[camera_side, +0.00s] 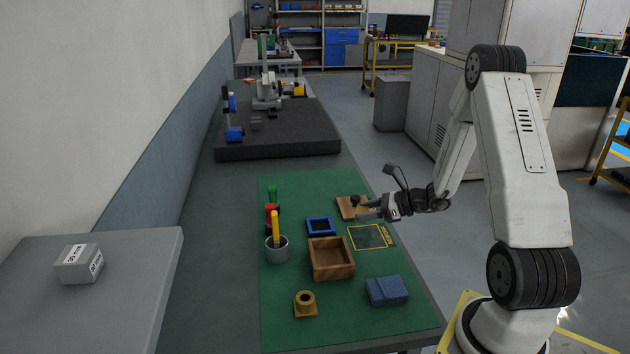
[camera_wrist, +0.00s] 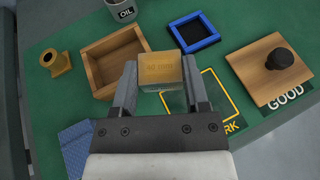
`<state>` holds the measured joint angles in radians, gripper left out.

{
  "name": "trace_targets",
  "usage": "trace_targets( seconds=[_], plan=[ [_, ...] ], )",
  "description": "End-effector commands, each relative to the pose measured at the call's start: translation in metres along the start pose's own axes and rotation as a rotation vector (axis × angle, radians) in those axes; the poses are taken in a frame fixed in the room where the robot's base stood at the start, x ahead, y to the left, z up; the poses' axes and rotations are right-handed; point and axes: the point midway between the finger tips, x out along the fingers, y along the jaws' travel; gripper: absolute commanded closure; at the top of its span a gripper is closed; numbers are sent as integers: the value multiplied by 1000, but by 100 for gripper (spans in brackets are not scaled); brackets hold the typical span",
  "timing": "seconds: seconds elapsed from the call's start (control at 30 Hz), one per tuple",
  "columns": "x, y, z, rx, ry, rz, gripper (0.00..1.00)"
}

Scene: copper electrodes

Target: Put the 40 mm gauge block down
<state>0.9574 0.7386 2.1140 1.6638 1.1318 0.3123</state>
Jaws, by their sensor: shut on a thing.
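In the side view my gripper (camera_side: 368,208) is above the right edge of the green mat, near the wooden board; the block cannot be made out clearly there. A yellow outlined square (camera_wrist: 226,85) is on the mat behind and right of the block in the wrist view, partly hidden by a finger. It also shows in the side view (camera_side: 367,237).
A wooden box (camera_side: 331,260), blue frame (camera_side: 320,226), wooden board (camera_wrist: 250,84) with a black knob, blue cloth (camera_side: 387,290), brass piece (camera_side: 305,304) and a cup (camera_side: 276,250) stand around on the green mat (camera_side: 345,320). A grey block (camera_side: 78,264) sits on the left bench.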

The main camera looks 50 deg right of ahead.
Motion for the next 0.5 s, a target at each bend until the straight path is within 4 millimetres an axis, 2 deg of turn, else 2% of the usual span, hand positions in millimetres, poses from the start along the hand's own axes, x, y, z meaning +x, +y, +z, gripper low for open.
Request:
trace_targets(
  seconds=[0.1, 0.5],
  plan=[
    [14, -13, -4, 0, -1, 0, 100],
    [50, -37, -33, 0, -2, 0, 100]
  ],
)
